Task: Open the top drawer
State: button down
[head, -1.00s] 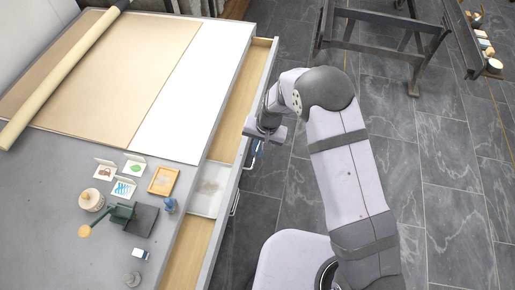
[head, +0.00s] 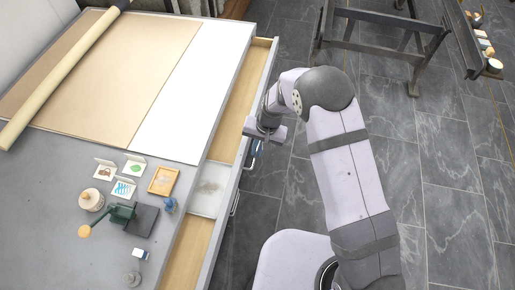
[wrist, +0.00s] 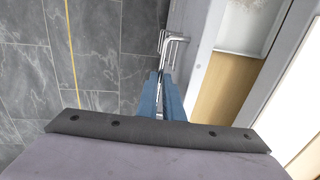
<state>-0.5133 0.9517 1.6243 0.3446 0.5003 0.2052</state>
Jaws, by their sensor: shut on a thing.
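The top drawer (head: 240,103) is a long wooden drawer with a pale grey front, and it stands open from under the grey worktop in the head view. Its wooden floor also shows in the wrist view (wrist: 226,88). My gripper (wrist: 163,76) has blue fingers closed on a thin metal handle (wrist: 172,46) at the outer side of the drawer front. In the head view, the wrist hangs just outside the drawer front and hides most of the fingers. The exact grip on the handle is partly hidden by the fingers.
A pale tray (head: 209,191) lies inside the drawer. The worktop (head: 60,165) carries a paper roll (head: 62,78), cards and small tools. A dark trestle (head: 385,28) stands on the tiled floor at the back. The floor right of the drawer is clear around my arm.

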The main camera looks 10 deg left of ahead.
dwell(0.3)
jog(key=d+b, duration=0.1)
jog(key=d, duration=0.9)
jog(key=shift+b, duration=0.35)
jog(key=shift+w, duration=0.1)
jog(key=c, duration=1.9)
grip_release()
jog(key=shift+r, duration=0.1)
notch_tip(320, 180, up, 7)
jog(key=d+b, duration=0.1)
jog(key=shift+d, duration=0.2)
